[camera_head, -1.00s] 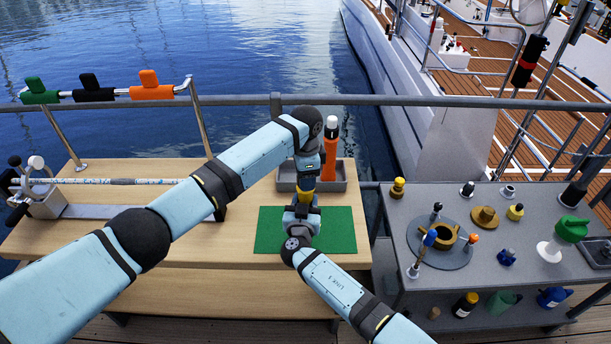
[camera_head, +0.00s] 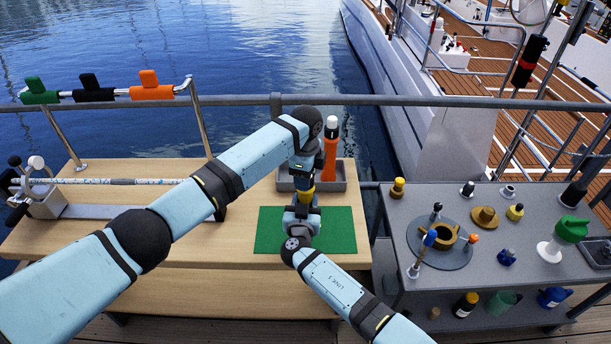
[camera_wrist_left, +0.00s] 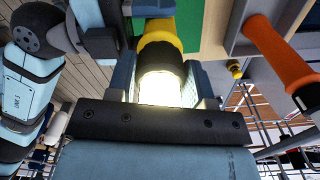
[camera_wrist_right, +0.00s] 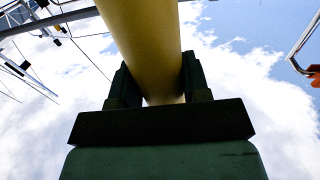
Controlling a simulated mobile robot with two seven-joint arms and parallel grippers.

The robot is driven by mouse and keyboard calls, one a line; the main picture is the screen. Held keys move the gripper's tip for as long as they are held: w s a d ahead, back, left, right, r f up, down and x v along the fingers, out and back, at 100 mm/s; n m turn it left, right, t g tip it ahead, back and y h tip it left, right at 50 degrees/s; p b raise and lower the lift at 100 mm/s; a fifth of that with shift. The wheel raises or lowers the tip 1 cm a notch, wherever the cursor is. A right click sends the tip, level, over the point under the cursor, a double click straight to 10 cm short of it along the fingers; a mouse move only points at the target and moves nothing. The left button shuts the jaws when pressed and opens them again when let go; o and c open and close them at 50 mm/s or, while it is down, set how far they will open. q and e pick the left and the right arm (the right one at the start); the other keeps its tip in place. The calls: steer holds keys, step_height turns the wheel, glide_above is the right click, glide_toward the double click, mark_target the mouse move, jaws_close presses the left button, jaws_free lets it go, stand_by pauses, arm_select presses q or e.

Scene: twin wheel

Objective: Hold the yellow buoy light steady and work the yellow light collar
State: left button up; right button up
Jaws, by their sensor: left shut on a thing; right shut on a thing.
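The yellow buoy light (camera_head: 304,188) is upright above the green mat (camera_head: 338,232), between my two grippers. In the left wrist view it shows a yellow body (camera_wrist_left: 158,32), a black collar (camera_wrist_left: 161,60) and a glowing end. My left gripper (camera_head: 304,172) comes from above, shut on the black collar end, with a jaw on either side. My right gripper (camera_head: 302,208) comes from below, shut on the yellow body, which also shows in the right wrist view (camera_wrist_right: 146,45). The jaws partly hide the light in the head view.
A rail (camera_head: 420,101) runs behind. A grey cart (camera_head: 405,255) with several small parts stands to the right. The bench front is clear.

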arm_select(q)
steer(key=shift+d, duration=0.1)
arm_select(e)
steer(key=shift+f, duration=0.15)
arm_select(q)
steer(key=o, duration=0.9)
steer(key=shift+o, duration=0.2)
steer(key=shift+r, duration=0.15)
step_height(320, 180, up, 12)
steer(key=shift+f, duration=0.1)
arm_select(e)
steer(key=o, duration=1.1)
steer(key=s+a, duration=0.1)
steer(key=s, duration=1.1)
steer(key=shift+a, duration=0.3)
